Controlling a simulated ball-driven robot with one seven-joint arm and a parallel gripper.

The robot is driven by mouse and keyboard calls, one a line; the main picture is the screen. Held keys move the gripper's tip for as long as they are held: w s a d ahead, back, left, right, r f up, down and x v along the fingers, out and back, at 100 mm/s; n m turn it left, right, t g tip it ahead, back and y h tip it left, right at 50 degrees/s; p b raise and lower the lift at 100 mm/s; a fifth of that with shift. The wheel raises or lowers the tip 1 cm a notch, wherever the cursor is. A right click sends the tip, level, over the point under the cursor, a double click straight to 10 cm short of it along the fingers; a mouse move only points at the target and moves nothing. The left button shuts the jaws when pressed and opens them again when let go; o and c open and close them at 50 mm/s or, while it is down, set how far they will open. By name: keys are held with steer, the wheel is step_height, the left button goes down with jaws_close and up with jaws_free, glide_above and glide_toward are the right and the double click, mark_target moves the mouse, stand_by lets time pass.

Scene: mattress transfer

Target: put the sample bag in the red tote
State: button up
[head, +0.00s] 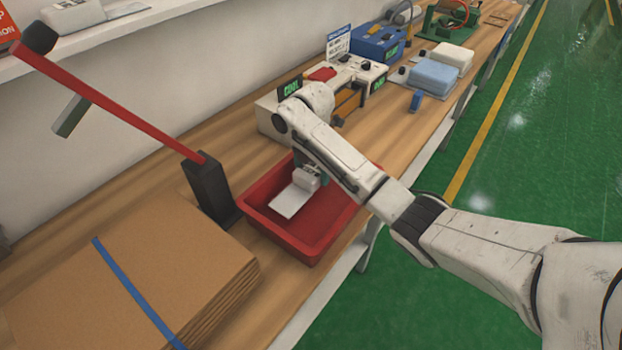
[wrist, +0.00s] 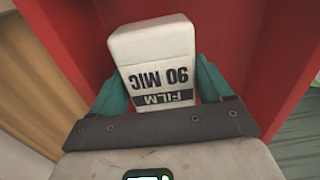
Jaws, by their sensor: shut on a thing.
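The red tote (head: 313,240) stands on the workbench, its inside open to view. My gripper (head: 312,172) is inside or just above the tote, pointing down. Its teal fingers (wrist: 160,88) are shut on a white block printed "90 MIC FILM" (wrist: 155,52), which I take to be part of the sample bag. In the head view a flat white sheet (head: 290,203) reaches down and left from the block toward the tote floor. I cannot tell whether it touches the floor. The tote's red walls (wrist: 265,40) surround the block in the wrist view.
A cardboard stack (head: 130,265) with a blue strap lies left of the tote. A black post (head: 209,188) with a slanted red arm stands close to the tote's left corner. A beige machine (head: 272,118) sits behind it. The bench's front edge runs near the tote.

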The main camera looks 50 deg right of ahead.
mark_target(311, 178)
steer(key=shift+w+a+f, duration=0.1)
steer(key=shift+w+f, duration=0.1)
steer(key=shift+f, duration=1.6)
steer(key=shift+f, duration=0.1)
steer(key=o, duration=1.1)
steer(key=shift+c, duration=0.2)
step_height(311, 178, up, 12)
steer(key=shift+r+p, duration=0.15)
steer(key=shift+p, duration=0.5)
